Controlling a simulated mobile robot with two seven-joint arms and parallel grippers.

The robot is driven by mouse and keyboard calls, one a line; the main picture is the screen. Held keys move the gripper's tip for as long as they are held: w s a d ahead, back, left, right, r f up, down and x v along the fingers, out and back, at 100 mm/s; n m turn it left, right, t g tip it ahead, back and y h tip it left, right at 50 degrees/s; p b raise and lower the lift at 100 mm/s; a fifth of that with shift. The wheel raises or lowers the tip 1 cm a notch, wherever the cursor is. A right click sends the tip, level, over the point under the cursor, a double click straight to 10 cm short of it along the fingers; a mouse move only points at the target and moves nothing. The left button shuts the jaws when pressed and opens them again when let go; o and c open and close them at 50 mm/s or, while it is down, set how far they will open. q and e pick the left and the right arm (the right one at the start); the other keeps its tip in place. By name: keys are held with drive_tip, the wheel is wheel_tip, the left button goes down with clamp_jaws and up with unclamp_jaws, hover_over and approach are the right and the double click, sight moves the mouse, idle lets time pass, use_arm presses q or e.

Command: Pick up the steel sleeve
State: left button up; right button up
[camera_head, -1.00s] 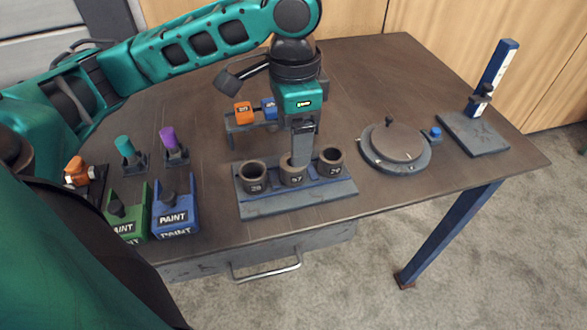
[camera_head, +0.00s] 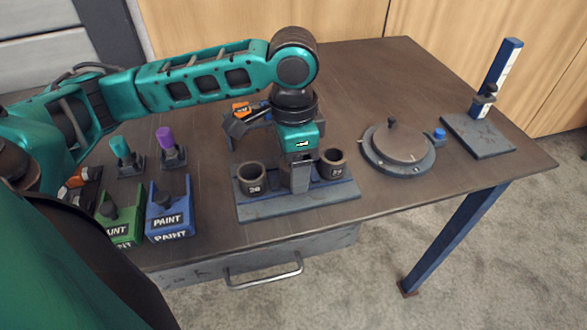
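Three dark metal sleeves stand in a row on a grey-blue rack (camera_head: 300,208). The left sleeve (camera_head: 251,180) has a number that looks like 28, and the right sleeve (camera_head: 331,165) has a number too small to read surely. The middle sleeve is hidden behind my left gripper (camera_head: 299,180). Which one is the steel sleeve cannot be told by look alone. My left gripper points down over the middle place, its fingers low between the two outer sleeves. Whether the fingers are shut on the middle sleeve cannot be seen. My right gripper is not in view.
A round turntable (camera_head: 399,145) and a blue upright gauge on a grey plate (camera_head: 475,138) stand to the right. Green (camera_head: 121,221) and blue (camera_head: 171,211) paint boxes stand at the left front. Behind the rack, a small stand with an orange block (camera_head: 241,109) is partly covered by my arm.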

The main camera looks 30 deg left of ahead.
use_arm(q)
drive_tip(key=c, duration=1.2)
drive_tip(key=shift+r, duration=0.1)
drive_tip(key=shift+c, duration=0.2)
drive_tip(key=shift+r, duration=0.35)
wheel_tip(320, 180, up, 25)
drive_tip(key=p, duration=0.9)
drive_tip(key=shift+f+p, duration=0.2)
drive_tip(key=shift+p, duration=0.1)
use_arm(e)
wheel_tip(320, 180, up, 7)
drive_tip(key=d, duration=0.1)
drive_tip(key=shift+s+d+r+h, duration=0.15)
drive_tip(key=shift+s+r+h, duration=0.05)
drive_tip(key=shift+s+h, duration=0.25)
